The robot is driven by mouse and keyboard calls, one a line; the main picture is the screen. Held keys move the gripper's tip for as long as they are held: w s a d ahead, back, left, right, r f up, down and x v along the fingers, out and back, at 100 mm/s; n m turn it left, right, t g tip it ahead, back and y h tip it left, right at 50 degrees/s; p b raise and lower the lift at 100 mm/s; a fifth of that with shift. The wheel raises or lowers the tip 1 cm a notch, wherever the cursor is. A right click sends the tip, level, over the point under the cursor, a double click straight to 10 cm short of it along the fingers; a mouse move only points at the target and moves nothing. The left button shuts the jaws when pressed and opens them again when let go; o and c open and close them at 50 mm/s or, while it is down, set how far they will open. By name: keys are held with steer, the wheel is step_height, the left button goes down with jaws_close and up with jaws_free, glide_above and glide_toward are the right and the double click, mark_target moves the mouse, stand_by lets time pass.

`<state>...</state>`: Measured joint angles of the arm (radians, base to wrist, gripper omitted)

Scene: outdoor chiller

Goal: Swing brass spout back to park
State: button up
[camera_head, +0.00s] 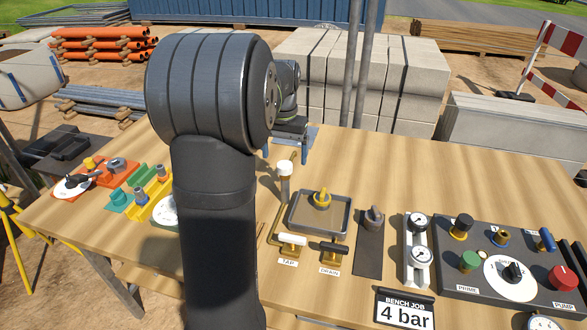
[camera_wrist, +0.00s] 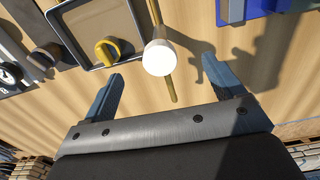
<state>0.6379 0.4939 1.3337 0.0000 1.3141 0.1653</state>
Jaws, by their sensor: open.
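The brass spout (camera_wrist: 172,88) is a thin bar running out from under a white round-topped post (camera_wrist: 159,57) in the wrist view. It points toward my gripper and lies outside the tray. In the head view, the white-topped post (camera_head: 284,168) stands left of the grey tray (camera_head: 293,222), with a brass pipe (camera_head: 276,226) at its foot. My gripper (camera_wrist: 166,70) is open and empty. Its blue fingers are on either side of the spout's free end in the wrist view, apart from it. My arm hides part of the bench in the head view.
The tray holds a yellow knob (camera_head: 322,198). In front are a white TAP handle (camera_head: 292,239) and a black DRAIN handle (camera_head: 328,246). Gauges (camera_head: 418,254) and a control panel (camera_head: 450,289) stand right. A blue item (camera_wrist: 240,10) lies near the right finger.

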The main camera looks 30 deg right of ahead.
steer(key=shift+r, duration=1.75)
step_height(320, 180, up, 18)
steer(key=shift+f, duration=0.25)
step_height(320, 180, down, 18)
steer(key=shift+r, duration=0.2)
